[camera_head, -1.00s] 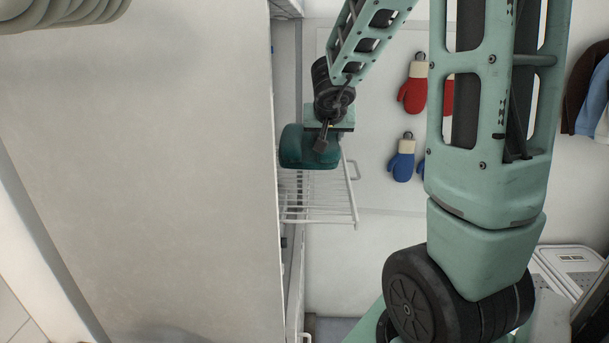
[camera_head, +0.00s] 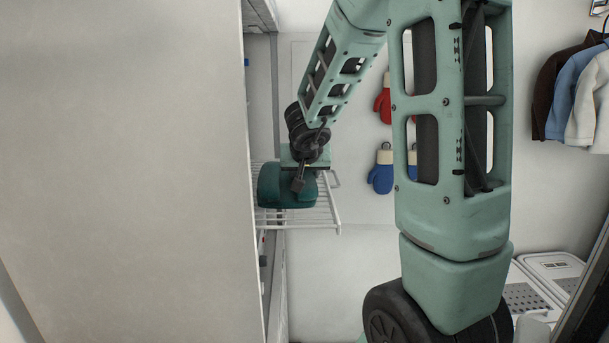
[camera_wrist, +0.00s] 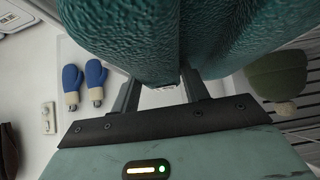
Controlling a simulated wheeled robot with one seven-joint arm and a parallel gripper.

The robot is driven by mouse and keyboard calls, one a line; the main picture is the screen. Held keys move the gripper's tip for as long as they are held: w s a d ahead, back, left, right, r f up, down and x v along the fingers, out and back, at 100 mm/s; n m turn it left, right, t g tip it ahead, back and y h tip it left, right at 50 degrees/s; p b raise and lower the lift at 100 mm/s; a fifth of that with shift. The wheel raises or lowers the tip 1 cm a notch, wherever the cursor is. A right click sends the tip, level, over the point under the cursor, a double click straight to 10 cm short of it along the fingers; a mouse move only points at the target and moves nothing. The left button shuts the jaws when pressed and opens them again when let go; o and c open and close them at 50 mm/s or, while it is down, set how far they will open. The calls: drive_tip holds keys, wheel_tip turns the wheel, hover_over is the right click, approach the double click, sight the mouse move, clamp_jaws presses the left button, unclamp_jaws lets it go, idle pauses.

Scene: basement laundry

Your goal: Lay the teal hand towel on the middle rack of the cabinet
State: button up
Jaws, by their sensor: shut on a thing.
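The teal hand towel (camera_head: 286,188) hangs folded at the end of my gripper (camera_head: 298,178), over a white wire rack that is pulled out of the cabinet. In the wrist view the towel (camera_wrist: 185,35) fills the top, pinched between the two fingers of my gripper (camera_wrist: 172,88). The wire rack (camera_head: 325,216) shows below and to the right of the towel. I cannot tell whether the towel touches it. The cabinet (camera_head: 125,170) shows its large pale side at the left, which hides most of its inside.
Blue mittens (camera_head: 381,172) and red mittens (camera_head: 383,100) hang on the back wall, partly behind my arm. Jackets (camera_head: 575,95) hang at the right. A white lidded thing (camera_head: 545,275) stands at the lower right. In the wrist view a dark green rounded thing (camera_wrist: 277,77) lies at the right.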

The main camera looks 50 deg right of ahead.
drive_tip(key=shift+f, duration=0.15)
drive_tip(key=o, duration=1.4)
drive_tip(key=shift+c, duration=0.2)
drive_tip(key=shift+r, duration=0.35)
drive_tip(key=p+v, duration=0.7)
drive_tip(key=v, duration=0.3)
drive_tip(key=shift+s+a+r, duration=0.15)
drive_tip(key=shift+a+r, duration=0.05)
drive_tip(key=shift+r, duration=0.05)
drive_tip(key=shift+s+a+r, duration=0.25)
drive_tip(key=shift+s+a, duration=0.05)
drive_tip(key=shift+a, duration=0.05)
